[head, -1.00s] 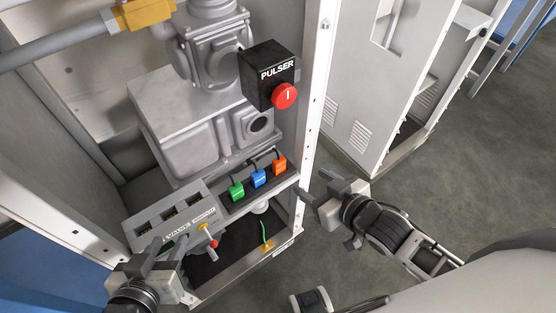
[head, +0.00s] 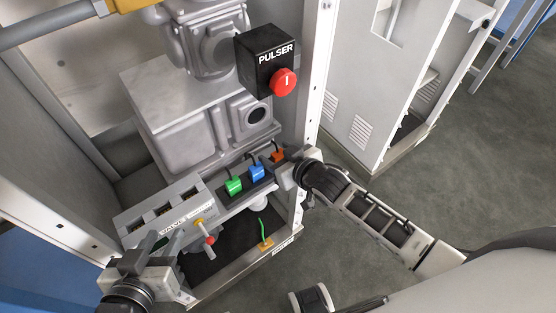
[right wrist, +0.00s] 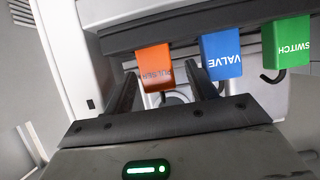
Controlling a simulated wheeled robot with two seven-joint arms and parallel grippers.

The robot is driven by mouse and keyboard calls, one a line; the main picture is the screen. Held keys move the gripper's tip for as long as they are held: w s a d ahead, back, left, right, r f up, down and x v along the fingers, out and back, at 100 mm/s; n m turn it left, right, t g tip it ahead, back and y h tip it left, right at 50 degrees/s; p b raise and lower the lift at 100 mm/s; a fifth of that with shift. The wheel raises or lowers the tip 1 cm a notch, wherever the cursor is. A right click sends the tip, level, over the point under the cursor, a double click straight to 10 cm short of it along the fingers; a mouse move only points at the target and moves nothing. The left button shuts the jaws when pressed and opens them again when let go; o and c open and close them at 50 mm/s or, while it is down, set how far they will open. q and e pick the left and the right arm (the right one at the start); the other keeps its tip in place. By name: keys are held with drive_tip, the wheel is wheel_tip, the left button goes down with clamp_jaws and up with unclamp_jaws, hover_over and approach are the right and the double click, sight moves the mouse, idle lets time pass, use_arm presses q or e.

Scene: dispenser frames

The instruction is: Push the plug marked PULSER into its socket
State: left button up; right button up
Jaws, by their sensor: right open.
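The orange plug (head: 278,156) is rightmost of three on a dark rail inside the cabinet. In the right wrist view the orange plug (right wrist: 154,67) has a faint label that looks like PULSER. My right gripper (head: 287,173) is at it. In the right wrist view its open fingers (right wrist: 162,78) stand either side of the plug's lower end, with no clear contact. The socket is hidden, and I cannot tell how far in the plug sits. My left gripper (head: 154,246) is open and empty near the grey box at lower left.
A blue VALVE plug (head: 256,173) and green SWITCH plug (head: 233,185) sit close beside the orange one. A black PULSER box (head: 266,60) with a red knob (head: 284,82) is above. A cabinet post (head: 311,85) is at right.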

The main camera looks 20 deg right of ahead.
drive_tip(key=shift+w, duration=0.1)
drive_tip(key=c, duration=1.1)
drive_tip(key=shift+o, duration=0.2)
drive_tip(key=shift+r, duration=0.1)
